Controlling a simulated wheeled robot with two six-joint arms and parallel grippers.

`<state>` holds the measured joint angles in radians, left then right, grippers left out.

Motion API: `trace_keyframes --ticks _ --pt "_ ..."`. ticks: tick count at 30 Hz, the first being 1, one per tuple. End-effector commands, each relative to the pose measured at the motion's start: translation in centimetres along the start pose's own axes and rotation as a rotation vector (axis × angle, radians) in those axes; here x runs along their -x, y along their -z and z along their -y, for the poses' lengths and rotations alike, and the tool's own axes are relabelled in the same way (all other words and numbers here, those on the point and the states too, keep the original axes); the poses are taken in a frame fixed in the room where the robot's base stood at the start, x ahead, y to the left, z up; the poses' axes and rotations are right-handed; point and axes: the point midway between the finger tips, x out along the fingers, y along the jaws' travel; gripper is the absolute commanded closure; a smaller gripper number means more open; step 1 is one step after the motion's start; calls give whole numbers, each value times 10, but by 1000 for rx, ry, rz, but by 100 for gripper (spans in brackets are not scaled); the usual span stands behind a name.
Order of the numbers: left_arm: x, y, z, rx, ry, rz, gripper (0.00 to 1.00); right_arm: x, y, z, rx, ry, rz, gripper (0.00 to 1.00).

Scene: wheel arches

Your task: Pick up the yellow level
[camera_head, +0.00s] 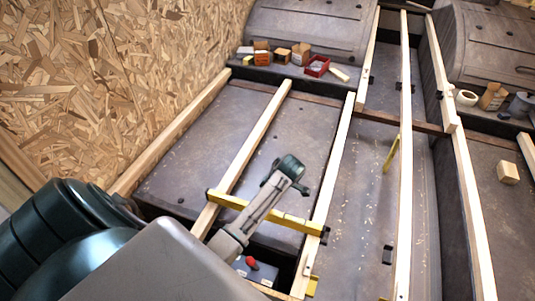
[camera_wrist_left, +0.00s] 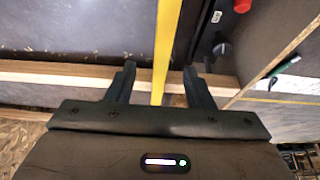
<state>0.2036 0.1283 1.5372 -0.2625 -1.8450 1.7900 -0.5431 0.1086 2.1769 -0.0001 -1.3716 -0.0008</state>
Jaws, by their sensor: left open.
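The yellow level (camera_head: 290,221) lies across two wooden battens over the grey floor panel in the head view. My left arm crosses in front of its middle and hides part of it. My left gripper (camera_head: 287,178) is at the arm's far end, near the level. In the left wrist view the level (camera_wrist_left: 166,40) runs lengthwise from the top edge down between the two dark fingers of my open left gripper (camera_wrist_left: 160,66). The fingers stand apart on either side, with a gap to the level. Its lower end is hidden by the gripper body. My right gripper is not in view.
Wooden battens (camera_head: 404,140) run across the floor. A chipboard wall (camera_head: 110,80) bounds the left. A red knob (camera_head: 251,262) lies below the level; a tape roll (camera_head: 466,97) is at right.

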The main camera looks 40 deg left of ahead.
Motion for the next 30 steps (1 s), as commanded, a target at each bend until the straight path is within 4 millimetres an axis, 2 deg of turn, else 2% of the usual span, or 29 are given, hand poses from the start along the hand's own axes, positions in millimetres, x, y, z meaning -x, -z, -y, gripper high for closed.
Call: trace_keyframes --ticks 3,11,19,23,29,30 --pt "-22 0 1 -1 1 -2 53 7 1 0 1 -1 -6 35" --pt "-45 0 1 -3 0 0 53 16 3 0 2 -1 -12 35" --pt "-84 -1 4 -3 1 0 53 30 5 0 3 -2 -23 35" --pt "-92 -1 4 -3 -1 2 53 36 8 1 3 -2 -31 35" --pt "-93 -1 4 -3 -2 2 53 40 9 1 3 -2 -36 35" --pt "-93 -1 4 -3 -2 2 57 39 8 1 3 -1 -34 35"
